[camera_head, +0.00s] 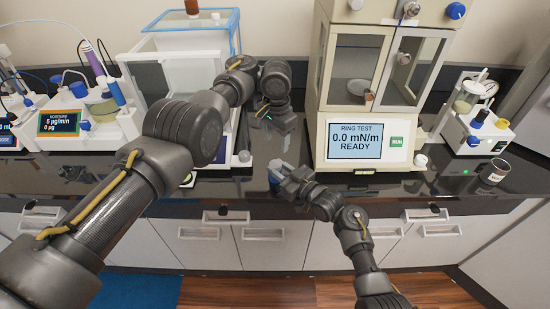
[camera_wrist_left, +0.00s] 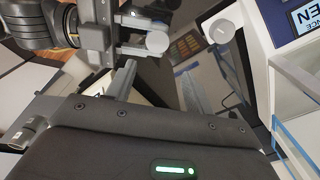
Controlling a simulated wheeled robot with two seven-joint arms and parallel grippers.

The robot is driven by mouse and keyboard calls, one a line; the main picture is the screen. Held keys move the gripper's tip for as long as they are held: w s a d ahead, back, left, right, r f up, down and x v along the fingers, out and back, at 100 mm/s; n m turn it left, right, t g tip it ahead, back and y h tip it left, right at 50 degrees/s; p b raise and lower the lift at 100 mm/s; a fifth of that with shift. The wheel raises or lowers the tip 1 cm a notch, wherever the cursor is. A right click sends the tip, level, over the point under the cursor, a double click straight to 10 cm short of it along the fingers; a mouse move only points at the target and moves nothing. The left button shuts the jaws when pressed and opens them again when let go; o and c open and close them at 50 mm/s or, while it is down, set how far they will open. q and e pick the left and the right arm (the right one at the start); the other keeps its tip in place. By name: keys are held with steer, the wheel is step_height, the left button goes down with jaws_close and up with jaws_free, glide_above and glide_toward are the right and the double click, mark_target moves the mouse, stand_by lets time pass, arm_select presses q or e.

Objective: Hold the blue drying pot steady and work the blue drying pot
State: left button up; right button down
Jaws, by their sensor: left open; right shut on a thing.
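The blue drying pot (camera_head: 274,171) is a small blue piece at the counter's front edge in the head view, mostly hidden by my right gripper. My right gripper (camera_head: 284,175) is shut on it from the front. My left gripper (camera_head: 284,143) is above and behind the pot, pointing down, open and apart from it. In the left wrist view, the open fingers of my left gripper (camera_wrist_left: 158,88) reach forward with nothing clearly between them. A dark arm part and pale cylindrical pieces show at the upper left there; I cannot tell the pot among them.
A ring test instrument (camera_head: 362,80) reading 0.0 mN/m stands right of the grippers. A white glass-sided cabinet (camera_head: 165,75) stands behind my left arm. A small white cup (camera_head: 494,172) is on the right of the black counter (camera_head: 455,187). Drawers (camera_head: 265,245) lie below.

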arm_select(q)
steer(key=w+d+r+m+t+h, duration=0.1)
steer(key=w+d+r+m+t, duration=0.25)
steer(key=w+r+m, duration=0.2)
steer(key=m+g, duration=0.4)
steer(key=m, duration=2.5)
glide_above(275, 164)
steer(key=d, duration=0.1)
steer(key=shift+y, duration=0.4)
steer(key=f, duration=0.6)
steer(key=shift+w+d, duration=0.15)
steer(key=shift+w, duration=0.05)
steer(key=shift+s+a+f+m, duration=0.1)
steer(key=shift+s+a+m, duration=0.15)
steer(key=shift+a+m, duration=0.3)
steer(key=shift+f, duration=4)
steer(key=shift+c, duration=0.4)
